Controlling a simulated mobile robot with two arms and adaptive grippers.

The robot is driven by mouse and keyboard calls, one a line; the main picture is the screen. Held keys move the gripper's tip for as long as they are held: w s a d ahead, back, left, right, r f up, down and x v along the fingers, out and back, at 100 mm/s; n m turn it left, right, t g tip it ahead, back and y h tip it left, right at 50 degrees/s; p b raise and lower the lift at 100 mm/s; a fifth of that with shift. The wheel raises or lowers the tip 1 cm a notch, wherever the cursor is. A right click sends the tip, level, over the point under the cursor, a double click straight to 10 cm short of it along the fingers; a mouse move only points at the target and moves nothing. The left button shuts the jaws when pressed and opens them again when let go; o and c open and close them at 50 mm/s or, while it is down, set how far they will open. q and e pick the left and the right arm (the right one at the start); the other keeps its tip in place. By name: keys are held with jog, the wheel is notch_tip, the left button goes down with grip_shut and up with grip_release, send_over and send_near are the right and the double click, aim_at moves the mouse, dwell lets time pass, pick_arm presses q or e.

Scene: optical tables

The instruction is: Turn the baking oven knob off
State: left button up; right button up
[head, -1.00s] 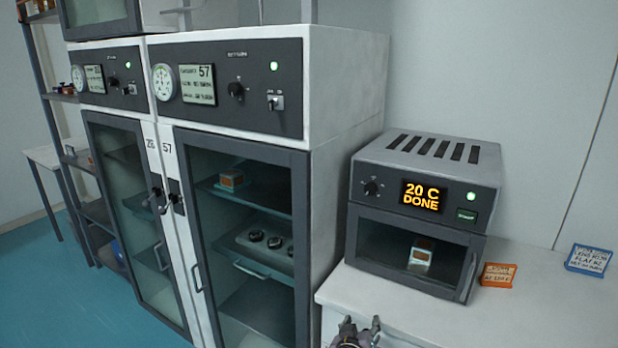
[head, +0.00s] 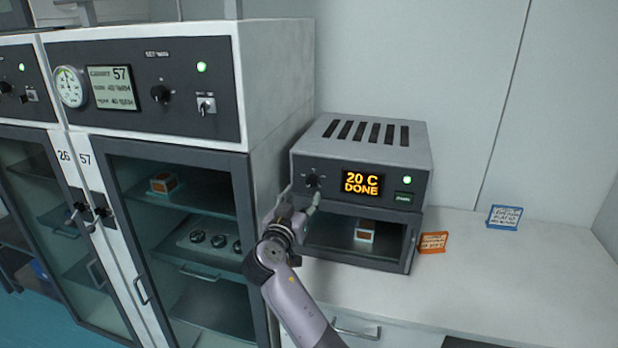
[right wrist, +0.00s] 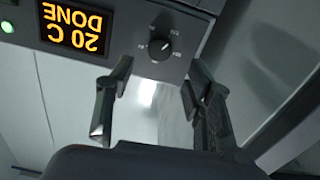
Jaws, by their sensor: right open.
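The baking oven (head: 360,140) stands on the white bench, with a lit display (head: 362,183) reading "20 C DONE". Its black knob (head: 312,180) is on the left of the front panel. The knob also shows in the right wrist view (right wrist: 160,49), upside down, beyond and between the fingers. My right gripper (head: 300,196) is open just in front of the knob, a finger to each side of it in the head view. In the right wrist view the open fingertips (right wrist: 158,68) are apart from the knob. My left gripper is not in view.
A tall cabinet (head: 195,85) marked 57 stands close at the left of the oven. A small boxed item (head: 364,232) sits inside the oven.

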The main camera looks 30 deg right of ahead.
aim_at(311, 183)
jog(key=p+x, duration=0.1)
jog(key=x, duration=0.5)
jog(key=shift+d+r+p, duration=0.1)
jog(key=shift+d+p, duration=0.05)
jog(key=shift+p, duration=0.25)
jog(key=shift+w+d, duration=0.5)
grip_shut()
